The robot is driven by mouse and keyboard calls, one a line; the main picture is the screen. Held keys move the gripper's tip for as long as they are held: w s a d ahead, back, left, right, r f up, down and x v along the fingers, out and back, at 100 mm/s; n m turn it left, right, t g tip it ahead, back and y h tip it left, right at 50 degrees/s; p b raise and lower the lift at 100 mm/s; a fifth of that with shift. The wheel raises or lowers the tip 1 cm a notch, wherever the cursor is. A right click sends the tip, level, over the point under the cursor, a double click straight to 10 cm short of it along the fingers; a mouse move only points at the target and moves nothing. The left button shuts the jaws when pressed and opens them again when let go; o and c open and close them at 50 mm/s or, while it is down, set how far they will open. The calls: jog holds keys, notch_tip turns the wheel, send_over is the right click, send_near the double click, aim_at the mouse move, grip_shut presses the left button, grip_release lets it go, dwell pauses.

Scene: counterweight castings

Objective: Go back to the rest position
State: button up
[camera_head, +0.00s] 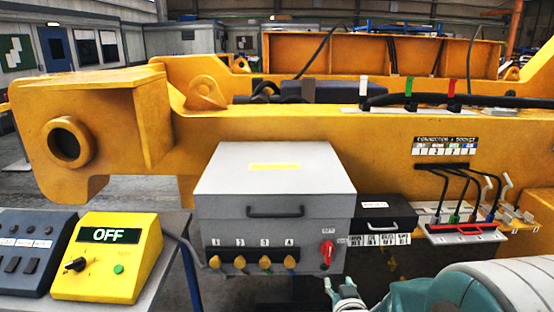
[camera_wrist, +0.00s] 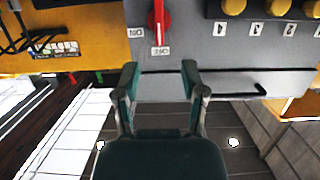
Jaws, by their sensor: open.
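My gripper (camera_head: 346,292) is at the lower middle of the head view, in front of the lower right of the grey box (camera_head: 225,185). In the wrist view, which is upside down, its two green fingers (camera_wrist: 160,78) are apart with nothing between them. The red rotary switch (camera_head: 327,253) on the box front is just above and left of my gripper in the head view. It also shows in the wrist view (camera_wrist: 157,18), beyond the fingertips, its handle in line with the OFF label. My gripper appears apart from the switch.
The box has several yellow knobs (camera_head: 265,262) and a dark handle (camera_head: 275,211). A yellow control box (camera_head: 110,275) reading OFF stands at lower left. A small black box (camera_head: 385,217) and a cable socket panel (camera_head: 465,236) are right. A large yellow casting (camera_head: 300,125) stands behind.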

jog(key=s+r+g, duration=0.4)
jog(key=s+r, duration=0.1)
jog(key=s, duration=0.7)
jog(key=s+r+g, duration=0.5)
jog(key=s, duration=0.7)
jog(key=shift+g, duration=0.3)
jog(key=shift+w+d+r, duration=0.1)
